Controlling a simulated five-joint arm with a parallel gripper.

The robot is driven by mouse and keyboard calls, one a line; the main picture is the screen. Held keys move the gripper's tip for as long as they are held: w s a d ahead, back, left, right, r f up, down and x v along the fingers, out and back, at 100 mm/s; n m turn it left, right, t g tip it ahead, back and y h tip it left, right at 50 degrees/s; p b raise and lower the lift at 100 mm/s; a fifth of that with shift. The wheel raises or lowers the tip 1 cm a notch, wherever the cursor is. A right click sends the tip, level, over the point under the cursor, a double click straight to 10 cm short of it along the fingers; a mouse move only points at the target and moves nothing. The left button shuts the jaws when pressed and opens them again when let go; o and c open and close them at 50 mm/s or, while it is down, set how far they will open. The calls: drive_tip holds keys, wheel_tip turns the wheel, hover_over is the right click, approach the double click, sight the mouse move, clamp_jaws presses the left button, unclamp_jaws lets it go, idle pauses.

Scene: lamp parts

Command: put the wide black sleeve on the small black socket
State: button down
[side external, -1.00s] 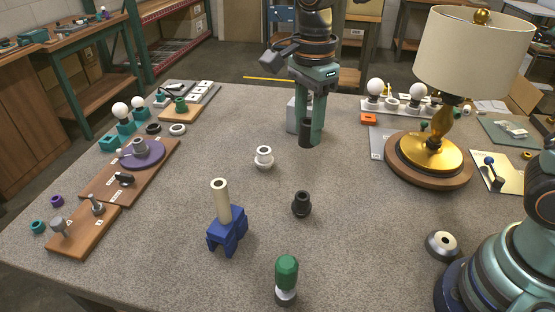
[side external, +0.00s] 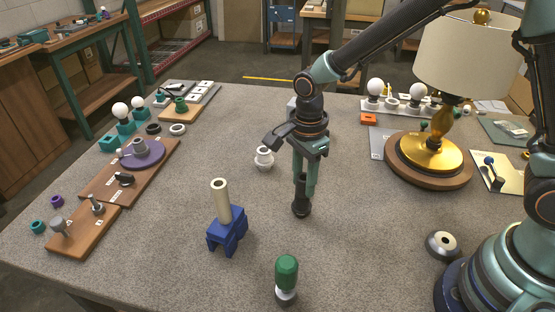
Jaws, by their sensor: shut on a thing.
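My gripper (side external: 303,190) points straight down near the middle of the table, with its fingers shut on the wide black sleeve (side external: 300,186). The sleeve is a dark upright cylinder, partly hidden by the green fingers. The small black socket (side external: 301,209) stands on the table directly below the sleeve. The two dark parts line up and run together in this view. I cannot tell whether the sleeve touches the socket or is a little above it.
A blue stand (side external: 227,238) with a cream tube (side external: 221,201) is to the left. A green-handled tool (side external: 287,278) stands in front. A white socket (side external: 264,158) is behind left. A gold lamp (side external: 432,155) is at the right. Bare table surrounds the black socket.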

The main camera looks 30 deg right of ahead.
sight(305, 177)
drive_tip(key=shift+f, duration=0.3)
drive_tip(key=shift+c, duration=2.4)
unclamp_jaws()
drive_tip(key=shift+r, duration=0.1)
wheel_tip(305, 177, up, 12)
drive_tip(key=r, duration=0.1)
drive_tip(key=s+d+r+n+t, duration=0.2)
drive_tip(key=s+d+n, duration=0.2)
drive_tip(key=n, duration=0.5)
drive_tip(key=s+d+r+n+t, duration=0.2)
drive_tip(key=s+d+n, duration=0.3)
drive_tip(key=d+n, duration=0.4)
drive_tip(key=shift+d+r+t, duration=0.2)
drive_tip(key=shift+t, duration=0.6)
